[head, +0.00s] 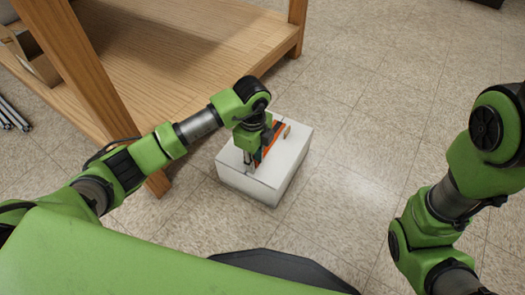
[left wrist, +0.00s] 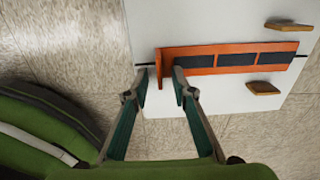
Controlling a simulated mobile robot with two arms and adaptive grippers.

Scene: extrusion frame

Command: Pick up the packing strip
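On a white box, an orange strip-like piece (left wrist: 205,70) with dark rectangular sections (left wrist: 237,60) lies lengthwise. A thin black strip (left wrist: 301,57) sticks out past its right end, and a black end (left wrist: 144,65) shows on the left. I cannot tell which of these is the packing strip, or whether the dark sections belong to the black strip. My left gripper (left wrist: 160,74) is open, its fingers apart on either side of the orange piece's upturned left end. In the head view, my left gripper (head: 248,152) points down over the box, partly hiding the orange piece (head: 273,132). My right gripper is out of view.
The white box (head: 285,172) stands on the tiled floor beside a wooden shelf (head: 190,45) with thick posts. Two small wooden blocks sit on the box near the orange piece, one (left wrist: 264,88) below and one (left wrist: 287,26) above. The floor to the right is clear.

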